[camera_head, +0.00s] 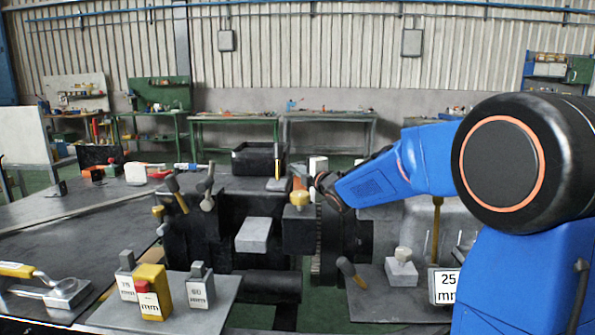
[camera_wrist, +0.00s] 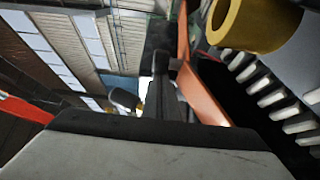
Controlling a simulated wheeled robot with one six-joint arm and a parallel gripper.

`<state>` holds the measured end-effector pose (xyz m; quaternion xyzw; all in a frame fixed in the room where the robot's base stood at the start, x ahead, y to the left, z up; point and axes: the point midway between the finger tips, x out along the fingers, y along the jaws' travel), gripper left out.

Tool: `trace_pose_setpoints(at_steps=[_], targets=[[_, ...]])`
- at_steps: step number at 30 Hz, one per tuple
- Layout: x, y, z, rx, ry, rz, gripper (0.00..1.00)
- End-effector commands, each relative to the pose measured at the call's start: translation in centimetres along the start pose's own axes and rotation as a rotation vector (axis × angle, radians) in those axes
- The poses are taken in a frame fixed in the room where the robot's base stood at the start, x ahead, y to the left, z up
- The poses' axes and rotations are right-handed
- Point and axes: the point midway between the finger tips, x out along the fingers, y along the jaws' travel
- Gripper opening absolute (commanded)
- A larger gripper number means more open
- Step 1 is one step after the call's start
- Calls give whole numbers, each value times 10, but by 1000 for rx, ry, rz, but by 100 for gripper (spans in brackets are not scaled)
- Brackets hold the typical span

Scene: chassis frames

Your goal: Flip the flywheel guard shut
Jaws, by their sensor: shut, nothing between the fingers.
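The toothed flywheel (camera_head: 328,250) stands at the middle of the machine, dark with a toothed rim. Its pale teeth (camera_wrist: 270,96) run down the right of the wrist view. A thin orange-brown plate (camera_wrist: 200,90) stands up beside the teeth; it looks like the guard, but I cannot be sure. A yellow knob (camera_head: 299,198) sits just left of the flywheel; a yellow cylinder (camera_wrist: 255,22) shows large at top right in the wrist view. My gripper (camera_head: 318,182) is shut and empty above the flywheel, close to the plate; I cannot tell if they touch.
Levers (camera_head: 176,193) stand up from the machine on the left. A grey block (camera_head: 254,234) lies at its middle. Yellow and grey blocks (camera_head: 151,292) stand on a plate in front. A black bin (camera_head: 254,159) is behind. Another lever (camera_head: 350,272) stands right of the flywheel.

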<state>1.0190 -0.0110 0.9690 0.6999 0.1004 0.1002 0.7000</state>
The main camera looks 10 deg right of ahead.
Motion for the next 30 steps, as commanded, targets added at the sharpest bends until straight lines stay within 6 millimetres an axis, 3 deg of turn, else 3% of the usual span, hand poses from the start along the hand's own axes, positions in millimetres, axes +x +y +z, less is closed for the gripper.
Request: trace_pose_setpoints(at_steps=[5, 16, 30], targets=[[-4, 0, 6, 0, -2, 1, 0], [-30, 1, 46, 0, -3, 1, 0], [-34, 0, 51, 2, -5, -1, 0]])
